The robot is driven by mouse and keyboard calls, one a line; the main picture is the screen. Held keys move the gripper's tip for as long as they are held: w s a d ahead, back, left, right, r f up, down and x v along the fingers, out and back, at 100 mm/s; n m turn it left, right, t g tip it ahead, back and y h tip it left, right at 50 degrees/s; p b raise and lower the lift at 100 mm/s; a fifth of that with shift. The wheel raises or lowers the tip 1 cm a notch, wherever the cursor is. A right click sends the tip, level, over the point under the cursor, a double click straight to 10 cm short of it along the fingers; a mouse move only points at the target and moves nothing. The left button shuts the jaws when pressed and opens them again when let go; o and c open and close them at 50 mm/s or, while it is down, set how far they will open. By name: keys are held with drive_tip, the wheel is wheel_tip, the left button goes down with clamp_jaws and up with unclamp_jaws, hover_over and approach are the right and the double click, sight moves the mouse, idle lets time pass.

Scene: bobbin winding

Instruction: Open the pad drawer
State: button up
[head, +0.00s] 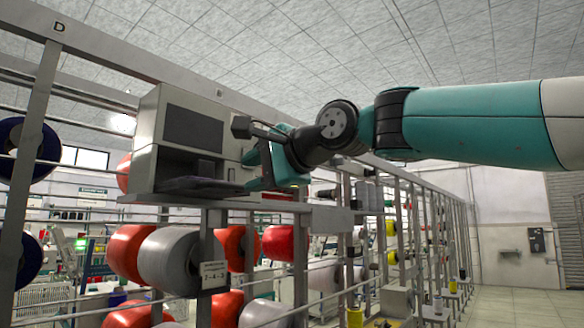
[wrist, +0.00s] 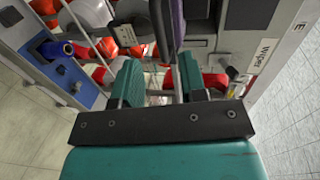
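A grey box unit (head: 147,135) is mounted on the rack at left in the head view, with a dark panel on its front. A dark flat slab, which looks like the pad drawer (head: 195,187), shows at its lower opening. In the wrist view a dark bar (wrist: 161,25) stands beyond the fingers; I cannot tell if it belongs to the drawer. My gripper (head: 270,172) is beside the box's right side. In the wrist view my gripper (wrist: 160,78) has its teal fingers apart, with a gap between them and nothing visibly held.
A "Wiper" label (wrist: 262,57) is on the grey housing at right in the wrist view. Red and grey bobbins (head: 168,260) hang below the box. Rack posts (head: 301,262) stand close below my gripper. Open floor (head: 530,305) lies at right.

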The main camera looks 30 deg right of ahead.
drive_tip(key=b+v, duration=0.4)
drive_tip(key=v, duration=0.5)
drive_tip(key=shift+b, duration=0.35)
drive_tip(key=shift+s, duration=0.1)
drive_tip(key=a+f+n+g, duration=0.2)
drive_tip(key=f+n, duration=0.1)
drive_tip(key=f, duration=0.5)
drive_tip(key=s+a+f+n+g, duration=0.1)
drive_tip(key=a+f+n+g, duration=0.2)
drive_tip(key=f, duration=0.6)
drive_tip(key=a+f+n+g, duration=0.15)
drive_tip(key=f+n, duration=0.25)
drive_tip(key=f, duration=0.4)
drive_tip(key=s+f+n+g+h, duration=0.1)
drive_tip(key=s+f+n+g, duration=0.3)
drive_tip(key=s+f, duration=0.4)
drive_tip(key=s+a+f+n+g, duration=0.1)
drive_tip(key=s+f+n+g, duration=0.3)
drive_tip(key=f, duration=0.8)
drive_tip(key=s+n, duration=0.2)
drive_tip(key=s, duration=0.1)
drive_tip(key=shift+s+n+h, duration=0.3)
drive_tip(key=shift+s+h, duration=0.1)
drive_tip(key=shift+a+f, duration=0.15)
drive_tip(key=shift+a, duration=0.05)
